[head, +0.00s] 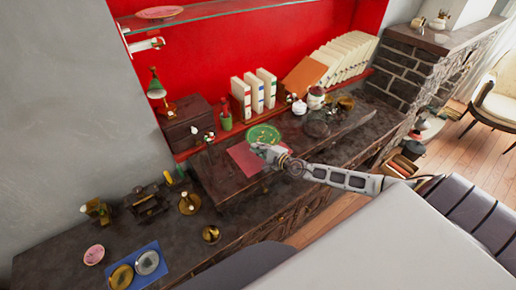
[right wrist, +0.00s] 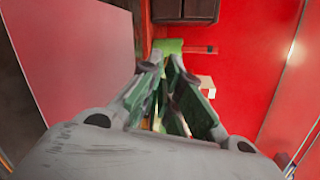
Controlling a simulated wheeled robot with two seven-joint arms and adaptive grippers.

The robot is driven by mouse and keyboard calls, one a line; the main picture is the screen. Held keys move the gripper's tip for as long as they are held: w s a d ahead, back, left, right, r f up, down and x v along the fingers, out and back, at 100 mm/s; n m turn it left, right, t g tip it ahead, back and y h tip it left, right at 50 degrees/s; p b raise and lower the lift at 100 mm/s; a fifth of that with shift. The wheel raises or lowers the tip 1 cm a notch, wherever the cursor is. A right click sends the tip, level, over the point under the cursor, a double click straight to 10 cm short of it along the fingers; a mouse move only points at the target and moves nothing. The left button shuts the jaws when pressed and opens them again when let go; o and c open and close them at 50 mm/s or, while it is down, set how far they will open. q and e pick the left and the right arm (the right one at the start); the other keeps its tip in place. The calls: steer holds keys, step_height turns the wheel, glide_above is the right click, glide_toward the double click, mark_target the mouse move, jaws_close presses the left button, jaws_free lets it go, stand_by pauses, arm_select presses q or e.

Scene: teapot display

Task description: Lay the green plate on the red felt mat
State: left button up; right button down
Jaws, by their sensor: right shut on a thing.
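The green plate (head: 263,134) shows in the head view at the far right edge of the red felt mat (head: 246,160), partly behind my right gripper (head: 260,148). My right gripper is shut on the plate's near side. I cannot tell whether the plate touches the mat or the wood beneath. The mat lies flat on the dark raised board, and its near left part is bare. In the right wrist view the fingers (right wrist: 167,72) are close together, with green between and beside them; the plate's outline is unclear there. My left gripper is not in view.
White books (head: 255,92) and a green bottle (head: 226,118) stand behind the plate against the red wall. A dark wooden box (head: 188,125) is at left. Pots (head: 316,98) stand to the right. A blue mat (head: 136,269) with round plates lies at lower left.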

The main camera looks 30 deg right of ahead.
mark_target(258, 161)
steer(key=shift+f+b, duration=2.55)
steer(key=shift+f, duration=0.2)
steer(key=shift+f+b, duration=0.35)
